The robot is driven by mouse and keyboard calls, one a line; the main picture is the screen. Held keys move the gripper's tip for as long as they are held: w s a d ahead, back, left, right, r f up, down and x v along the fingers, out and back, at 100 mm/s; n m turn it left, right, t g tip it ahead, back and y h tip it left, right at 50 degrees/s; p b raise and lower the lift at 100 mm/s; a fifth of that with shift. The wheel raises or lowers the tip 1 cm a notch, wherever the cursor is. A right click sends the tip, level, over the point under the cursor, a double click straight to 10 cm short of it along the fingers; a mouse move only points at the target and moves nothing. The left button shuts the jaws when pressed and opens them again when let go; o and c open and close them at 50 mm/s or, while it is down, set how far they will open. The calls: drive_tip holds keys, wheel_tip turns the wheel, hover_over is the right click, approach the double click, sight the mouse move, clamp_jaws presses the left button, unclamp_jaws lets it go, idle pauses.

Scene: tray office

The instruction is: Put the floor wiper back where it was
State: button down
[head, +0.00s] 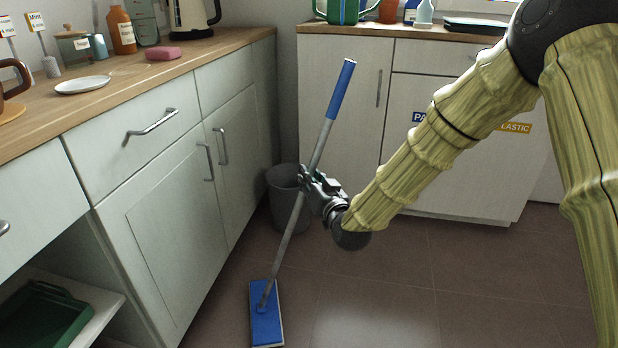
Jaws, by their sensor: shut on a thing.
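The floor wiper (290,228) has a grey pole, a blue grip at the top and a flat blue head (266,315). It leans, with its top to the right and its head low at the bottom of the view. My gripper (308,180) is shut on the pole around its middle, below the blue grip. The head appears at floor level, but I cannot tell if it touches the floor.
A grey bin (284,190) stands in the cabinet corner, behind the pole. White cabinets (165,225) line the left, with a wooden counter (115,85) above. A green tray (42,315) sits on a low shelf. The brown tiled floor (400,290) is clear at centre.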

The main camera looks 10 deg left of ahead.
drive_tip(key=shift+f, duration=0.65)
drive_tip(key=c, duration=1.8)
unclamp_jaws()
drive_tip(key=shift+f, duration=0.25)
drive_tip(key=o, duration=0.5)
drive_tip(key=shift+c, duration=0.2)
drive_tip(key=shift+s+r, duration=0.1)
drive_tip(key=shift+r, duration=0.1)
drive_tip(key=p+v, duration=0.4)
drive_tip(key=v, duration=0.8)
